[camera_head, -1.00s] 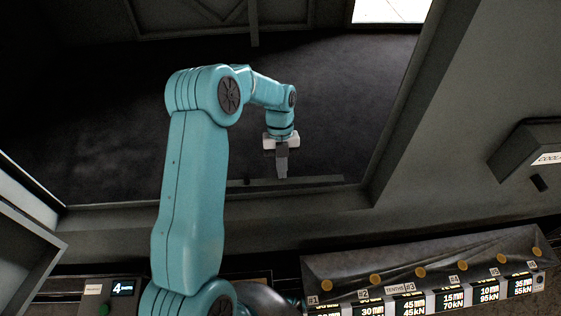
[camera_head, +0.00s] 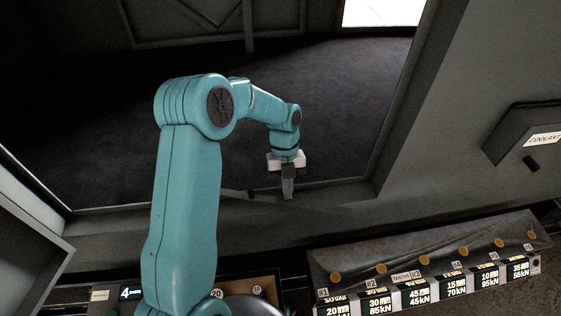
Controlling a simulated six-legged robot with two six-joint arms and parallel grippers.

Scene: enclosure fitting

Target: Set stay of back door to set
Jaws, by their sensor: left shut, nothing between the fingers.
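My left gripper (camera_head: 288,190) points down at the near edge of the dark opening, its fingers shut with nothing between them. A thin dark bar (camera_head: 238,193), which may be the stay, lies along the sill just left of the fingertips. Its right part is hard to make out behind and below the fingers. I cannot tell whether the fingers touch it or which position it is in. A dark framed panel with braces (camera_head: 210,12), perhaps the back door, stands beyond the floor at the top. My right gripper is out of view.
The dark floor (camera_head: 110,140) inside the opening is clear. A slanted wall edge (camera_head: 415,110) bounds it on the right, with a box labelled COOLANT (camera_head: 520,135) beyond. A grey frame (camera_head: 30,240) stands at left.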

